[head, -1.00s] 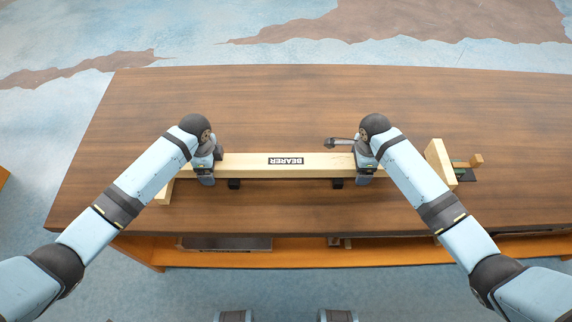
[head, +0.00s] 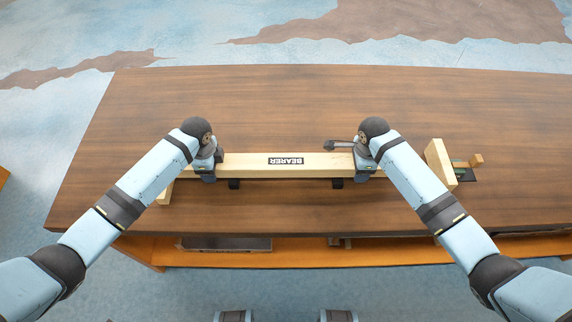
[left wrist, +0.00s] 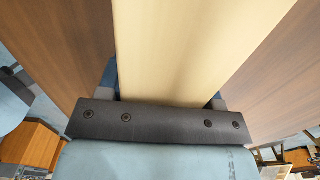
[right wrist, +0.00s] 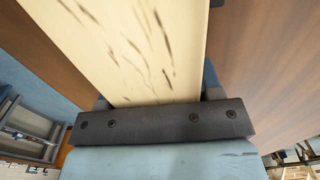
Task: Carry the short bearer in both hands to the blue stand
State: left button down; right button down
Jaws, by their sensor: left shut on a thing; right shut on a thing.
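The short bearer (head: 260,166) is a long pale wooden beam with a "BEARER" label, lying crosswise over the brown table in the head view. My left gripper (head: 208,176) is shut on it left of the label. My right gripper (head: 364,172) is shut on it right of the label. The beam (left wrist: 185,40) runs between the fingers in the left wrist view. In the right wrist view the beam (right wrist: 130,50) shows dark streaks on its face. Small black supports (head: 234,184) show at its near edge; I cannot tell whether it touches them. No blue stand is in view.
The table (head: 290,110) is clear behind the beam. A pale upright board (head: 440,164) stands near the beam's right end, beside a small wooden block (head: 476,160) on a dark piece. Another pale block (head: 166,194) is at the left end. An orange shelf (head: 300,254) lies below the table's front edge.

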pick_arm(q)
jog(key=shift+r, duration=0.25)
pick_arm(e)
jog(key=shift+w+r, duration=0.1)
jog(key=shift+r, duration=0.1)
